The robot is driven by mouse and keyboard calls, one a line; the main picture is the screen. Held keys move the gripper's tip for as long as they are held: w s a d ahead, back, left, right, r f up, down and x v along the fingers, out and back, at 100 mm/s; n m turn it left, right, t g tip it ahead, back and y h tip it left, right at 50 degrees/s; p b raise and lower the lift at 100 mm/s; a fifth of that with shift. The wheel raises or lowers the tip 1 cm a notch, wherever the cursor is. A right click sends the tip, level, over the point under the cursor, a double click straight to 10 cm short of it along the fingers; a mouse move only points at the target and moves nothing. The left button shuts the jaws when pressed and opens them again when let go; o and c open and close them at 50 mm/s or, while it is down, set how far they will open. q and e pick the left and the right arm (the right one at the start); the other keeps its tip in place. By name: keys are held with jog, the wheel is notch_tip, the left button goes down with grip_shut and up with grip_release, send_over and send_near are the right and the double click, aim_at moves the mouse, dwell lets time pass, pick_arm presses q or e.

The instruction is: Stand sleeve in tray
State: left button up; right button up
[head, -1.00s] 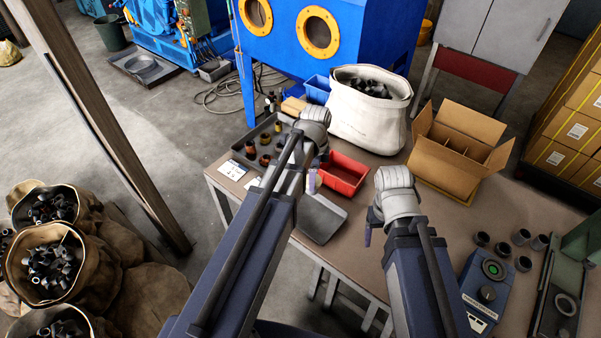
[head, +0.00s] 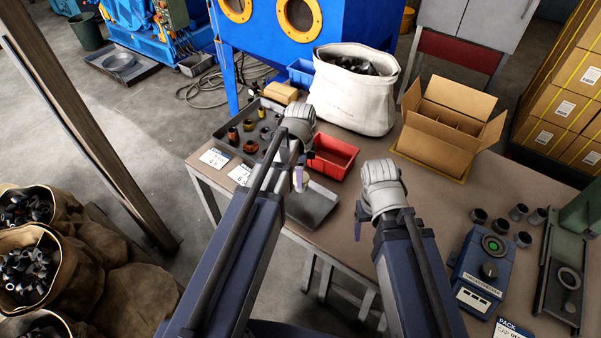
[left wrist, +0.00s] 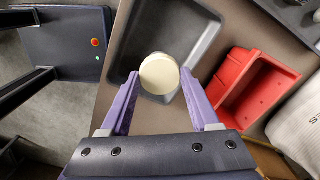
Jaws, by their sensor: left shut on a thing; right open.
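My left gripper (head: 299,178) is shut on a pale cream, round-ended piece (left wrist: 160,73), seen end-on between the purple fingers in the left wrist view. I cannot tell there whether it is a hollow sleeve. The piece is held over or just beside a shallow grey tray (head: 312,210), which also shows in the left wrist view (left wrist: 203,50); the height is unclear. A darker tray (head: 222,132) at the back left of the table holds several brown and brass-coloured sleeves (head: 248,147). My right gripper (head: 358,222) is open above the table, its fingers mostly hidden by its wrist.
Behind are a white sack (head: 350,103), a blue bin (head: 301,74) and an open cardboard box (head: 447,128). Several dark cups (head: 478,215) and a blue device (head: 480,268) stand at right. The table's middle right is clear.

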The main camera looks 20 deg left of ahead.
pick_arm(q)
jog(key=shift+f+b, duration=2.75)
jog(key=shift+f, duration=0.45)
pick_arm(e)
jog(key=shift+f, duration=3.15)
pick_arm(q)
jog(key=shift+f+b, duration=0.6)
pick_arm(e)
jog(key=shift+f, duration=0.6)
pick_arm(q)
jog(key=o, duration=1.4)
jog(key=shift+o, duration=0.2)
jog(key=shift+r, duration=0.1)
pick_arm(e)
jog(key=shift+r, duration=0.1)
pick_arm(q)
notch_tip(320, 180, up, 8)
jog(key=p, duration=0.8)
pick_arm(e)
notch_tip(320, 180, up, 8)
pick_arm(q)
jog(key=shift+f, duration=0.25)
pick_arm(e)
jog(key=shift+f, duration=0.3)
